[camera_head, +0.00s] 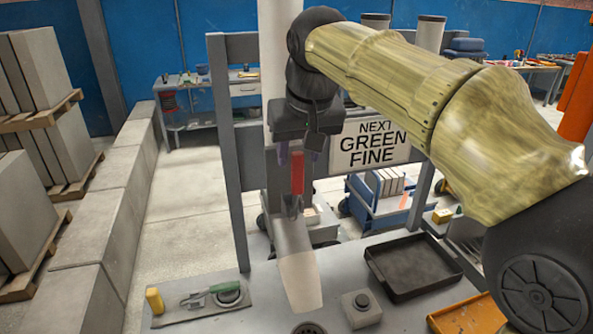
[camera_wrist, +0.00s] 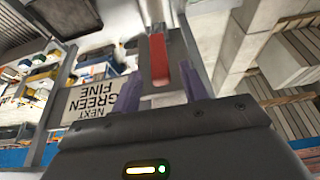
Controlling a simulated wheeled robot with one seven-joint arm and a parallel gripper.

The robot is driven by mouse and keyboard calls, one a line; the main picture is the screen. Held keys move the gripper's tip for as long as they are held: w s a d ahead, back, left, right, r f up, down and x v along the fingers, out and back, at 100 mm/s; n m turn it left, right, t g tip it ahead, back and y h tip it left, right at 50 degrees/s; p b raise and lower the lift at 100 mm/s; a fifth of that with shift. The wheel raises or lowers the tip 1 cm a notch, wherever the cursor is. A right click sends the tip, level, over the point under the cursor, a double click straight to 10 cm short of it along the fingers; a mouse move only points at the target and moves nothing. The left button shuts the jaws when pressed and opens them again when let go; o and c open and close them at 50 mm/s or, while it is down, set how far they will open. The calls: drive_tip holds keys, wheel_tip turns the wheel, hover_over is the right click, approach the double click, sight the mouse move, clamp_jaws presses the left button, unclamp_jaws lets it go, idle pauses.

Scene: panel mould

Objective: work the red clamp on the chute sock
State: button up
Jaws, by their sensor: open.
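The red clamp (camera_head: 297,174) is a narrow upright red handle on a grey metal fitting at the neck of the chute sock. It also shows in the wrist view (camera_wrist: 159,62). The pale, tapering chute sock (camera_head: 299,275) hangs below it over the bench. My gripper (camera_head: 297,164) points down at the clamp's upper end and is open. In the wrist view its two purple fingers (camera_wrist: 161,78) stand on either side of the red handle, with gaps showing. I cannot tell how deep the handle lies between them.
A sign reading "NEXT GREEN FINE" (camera_head: 375,144) hangs on the grey frame right of the clamp. On the bench are a black tray (camera_head: 412,266), a grey button box (camera_head: 361,308), and a board with a green-handled trowel (camera_head: 205,297). Grey frame posts (camera_head: 226,160) stand close left.

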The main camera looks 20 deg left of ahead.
sight(298, 169)
drive_tip(key=x, duration=0.5)
drive_tip(key=shift+w+a+f, duration=0.1)
drive_tip(key=shift+w+f, duration=0.05)
drive_tip(key=shift+w, duration=0.1)
